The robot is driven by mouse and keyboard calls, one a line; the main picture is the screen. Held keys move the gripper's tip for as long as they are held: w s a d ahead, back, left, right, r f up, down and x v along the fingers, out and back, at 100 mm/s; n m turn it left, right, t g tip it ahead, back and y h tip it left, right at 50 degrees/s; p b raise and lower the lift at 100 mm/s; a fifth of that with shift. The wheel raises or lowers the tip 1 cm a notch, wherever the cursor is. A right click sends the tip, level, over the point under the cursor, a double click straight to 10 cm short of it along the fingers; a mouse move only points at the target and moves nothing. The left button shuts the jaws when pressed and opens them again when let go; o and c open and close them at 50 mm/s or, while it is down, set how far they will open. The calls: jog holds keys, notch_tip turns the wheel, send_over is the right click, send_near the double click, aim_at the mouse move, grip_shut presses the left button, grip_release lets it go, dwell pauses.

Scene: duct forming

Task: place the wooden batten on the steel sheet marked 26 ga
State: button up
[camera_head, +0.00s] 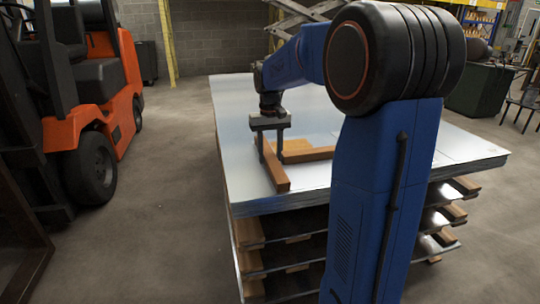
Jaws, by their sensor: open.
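A brown wooden batten (275,175) lies on the top steel sheet (235,125), near its front left edge. A second batten (312,154) lies at an angle beside it, and a flat tan piece (298,144) lies just behind. My gripper (270,157) points down over the first batten, with its two fingers apart and seeming to straddle the batten's far part. I cannot tell whether the fingers touch it. No 26 ga marking can be read on any sheet. My blue arm hides part of the sheet's middle and right.
Below the top sheet are several more sheets, separated by wooden spacers (250,261). An orange forklift (122,70) stands on the left, with open concrete floor (165,200) between. A dark green cabinet (478,92) stands at back right. The sheet's far left is bare.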

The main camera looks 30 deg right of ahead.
aim_at(270, 156)
notch_tip(270, 156, up, 11)
jog(key=s+a+t, duration=0.1)
jog(key=s+a, duration=0.4)
jog(key=s, duration=0.2)
jog(key=s+a+f+n+t, duration=0.1)
jog(key=s+a+f, duration=0.1)
jog(key=s+f, duration=0.3)
jog(key=s+a+f+n+t, duration=0.1)
jog(key=s+a+f, duration=0.2)
jog(key=s, duration=0.8)
jog(key=s+a+f+n+t, duration=0.1)
jog(key=s+a+f, duration=0.2)
jog(key=s+f, duration=0.3)
jog(key=shift+s+f+t, duration=0.3)
jog(key=shift+s+t, duration=0.1)
jog(key=shift+s, duration=0.6)
jog(key=shift+a, duration=0.1)
